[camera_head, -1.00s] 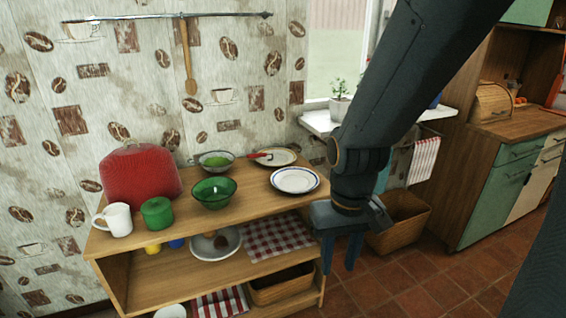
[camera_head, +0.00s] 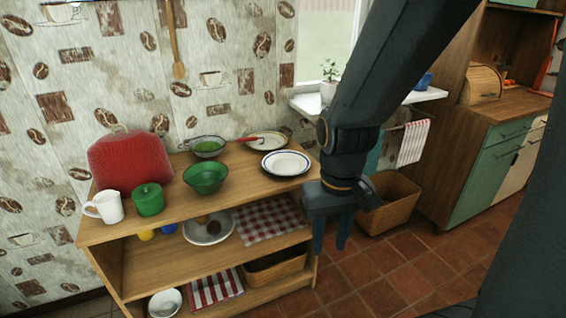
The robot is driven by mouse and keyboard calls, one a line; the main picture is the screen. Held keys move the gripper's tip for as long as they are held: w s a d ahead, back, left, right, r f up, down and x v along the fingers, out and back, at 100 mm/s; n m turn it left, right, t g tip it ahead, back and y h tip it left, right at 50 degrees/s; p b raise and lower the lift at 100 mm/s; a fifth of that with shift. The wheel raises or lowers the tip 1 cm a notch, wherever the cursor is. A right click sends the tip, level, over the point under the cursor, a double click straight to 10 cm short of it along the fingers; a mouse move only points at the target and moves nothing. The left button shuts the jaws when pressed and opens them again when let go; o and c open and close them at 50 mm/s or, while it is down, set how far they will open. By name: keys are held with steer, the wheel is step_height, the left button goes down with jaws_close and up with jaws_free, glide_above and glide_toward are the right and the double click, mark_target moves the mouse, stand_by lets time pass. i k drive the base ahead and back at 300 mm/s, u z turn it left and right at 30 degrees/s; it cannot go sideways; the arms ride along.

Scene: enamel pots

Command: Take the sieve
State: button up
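What looks like the sieve (camera_head: 208,147) stands at the back of the wooden shelf unit's top, near the wall. It has a thin metal rim, a greenish inside and a small hook at its left. A thin handle with a red grip seems to run from it to the right, ending over the back plate. I cannot tell whether it rests on a green bowl. My gripper (camera_head: 331,238) hangs in front of the shelf's right end, to the right of and nearer than the sieve. It points down, and its two fingers are apart with nothing between them.
On the shelf top (camera_head: 150,217) stand a green bowl (camera_head: 205,177), a white plate (camera_head: 286,163), a back plate (camera_head: 268,141), a green pot (camera_head: 148,199), a white mug (camera_head: 104,206) and a red cover (camera_head: 130,160). A basket (camera_head: 389,205) sits on the floor at right.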

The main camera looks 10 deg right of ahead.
mark_target(208, 146)
steer(key=z, duration=0.4)
steer(key=k, duration=0.5)
steer(key=z, duration=1)
steer(key=i, duration=1.15)
steer(key=u, duration=0.5)
steer(key=i, duration=0.75)
steer(key=u, duration=1.15)
steer(key=i, duration=0.55)
steer(key=u, duration=0.5)
